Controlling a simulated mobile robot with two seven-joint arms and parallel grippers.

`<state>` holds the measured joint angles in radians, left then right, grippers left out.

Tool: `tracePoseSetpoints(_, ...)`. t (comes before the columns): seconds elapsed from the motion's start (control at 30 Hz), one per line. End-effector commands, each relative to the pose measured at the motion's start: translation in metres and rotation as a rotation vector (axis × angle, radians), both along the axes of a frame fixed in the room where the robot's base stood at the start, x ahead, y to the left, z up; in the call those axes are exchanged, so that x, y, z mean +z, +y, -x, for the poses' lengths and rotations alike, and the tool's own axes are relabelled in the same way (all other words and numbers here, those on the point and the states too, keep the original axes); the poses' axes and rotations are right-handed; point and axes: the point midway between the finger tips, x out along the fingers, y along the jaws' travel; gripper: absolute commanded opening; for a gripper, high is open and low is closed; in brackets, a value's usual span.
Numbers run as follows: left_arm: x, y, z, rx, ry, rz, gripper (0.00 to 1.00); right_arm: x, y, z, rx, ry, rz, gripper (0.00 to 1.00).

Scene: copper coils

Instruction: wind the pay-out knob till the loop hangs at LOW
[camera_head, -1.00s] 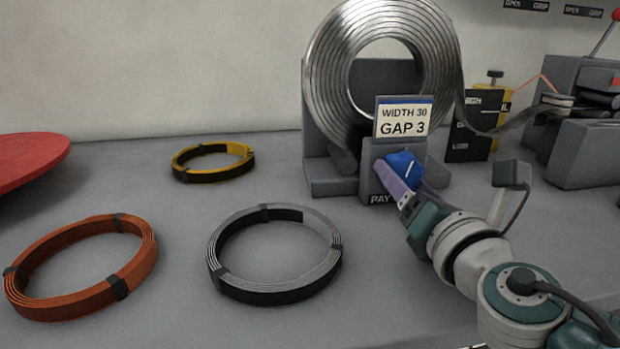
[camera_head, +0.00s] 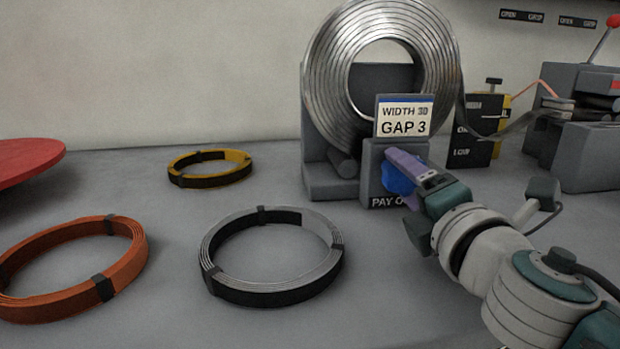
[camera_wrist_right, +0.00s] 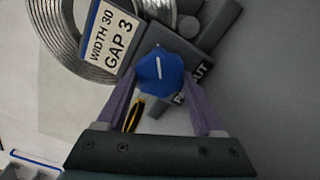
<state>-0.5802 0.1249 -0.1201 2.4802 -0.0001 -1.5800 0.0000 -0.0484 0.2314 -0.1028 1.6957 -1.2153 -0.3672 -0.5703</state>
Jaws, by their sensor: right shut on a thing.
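The blue pay-out knob (camera_head: 397,180) sits on the front of the grey block marked PAY OUT (camera_head: 378,160). My right gripper (camera_head: 402,166) is shut on it, with purple fingers; in the wrist view the knob (camera_wrist_right: 160,72) shows between the fingertips, its white line visible. The metal strip loop (camera_head: 490,136) runs from the big coil (camera_head: 325,75) down and up to the right machine. Its lowest part passes in front of or beside the black gauge board (camera_head: 480,152), above the lowest label, which looks like LOW. My left gripper is not in view.
A WIDTH 30 GAP 3 card (camera_head: 404,116) stands above the knob. Orange (camera_head: 125,270), grey (camera_head: 270,295) and yellow (camera_head: 210,180) coils lie on the bench to the left. A red disc (camera_head: 25,160) is at the far left. A grey machine (camera_head: 590,155) stands at right.

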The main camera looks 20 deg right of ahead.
Motion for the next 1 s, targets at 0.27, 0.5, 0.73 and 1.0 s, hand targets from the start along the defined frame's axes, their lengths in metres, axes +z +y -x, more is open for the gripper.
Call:
tracePoseSetpoints(0.27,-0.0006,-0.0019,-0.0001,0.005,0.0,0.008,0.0,0.0,0.0002,0.0001,0.0,-0.004,-0.018,0.13)
tracePoseSetpoints(0.5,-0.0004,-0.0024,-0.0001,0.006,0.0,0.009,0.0,0.0,0.0002,0.0001,0.0,-0.004,-0.017,0.13)
tracePoseSetpoints(0.73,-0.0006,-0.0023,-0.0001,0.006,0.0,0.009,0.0,0.0001,0.0,0.0,0.0,-0.004,-0.016,0.94)
tracePoseSetpoints(1.0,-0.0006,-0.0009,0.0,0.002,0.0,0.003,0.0,0.0001,0.0001,0.0002,0.0,-0.004,-0.016,0.99)
